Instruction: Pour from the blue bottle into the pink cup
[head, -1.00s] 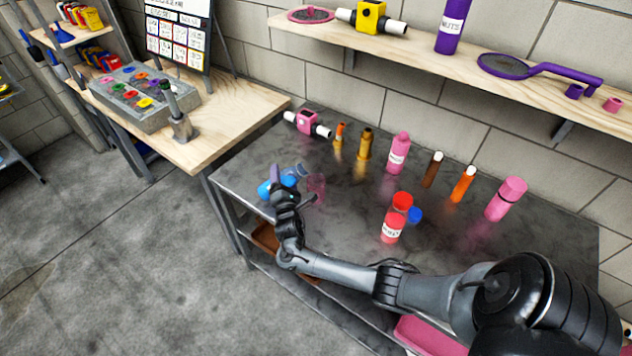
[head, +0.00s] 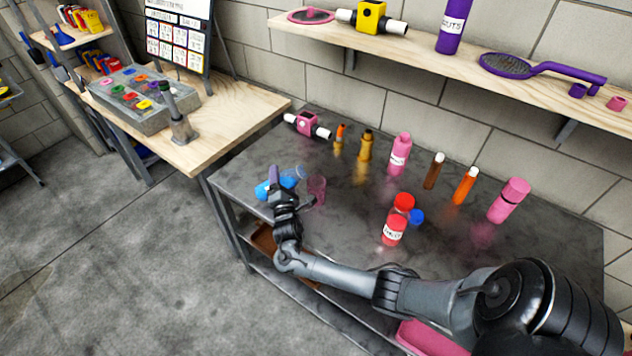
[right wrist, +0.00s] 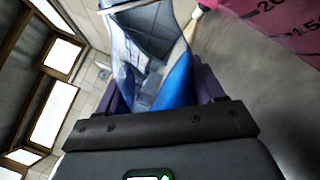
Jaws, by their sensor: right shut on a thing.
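The blue bottle (head: 290,181) is held by my right gripper (head: 277,182) at the left part of the dark metal table. It is tilted, nearly lying, with its clear end towards the right. In the right wrist view the bottle (right wrist: 178,88) sits between the purple fingers (right wrist: 165,90), which are shut on it. The pink cup (head: 317,187) is translucent and stands upright on the table just right of the bottle. The cup, with measuring marks, fills the upper right of the wrist view (right wrist: 290,22). I cannot tell whether liquid is flowing. My left gripper is not in view.
A pink bottle (head: 400,152), orange bottle (head: 464,187) and pink cylinder (head: 508,200) stand further back and right. The table's left edge is close to my right gripper.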

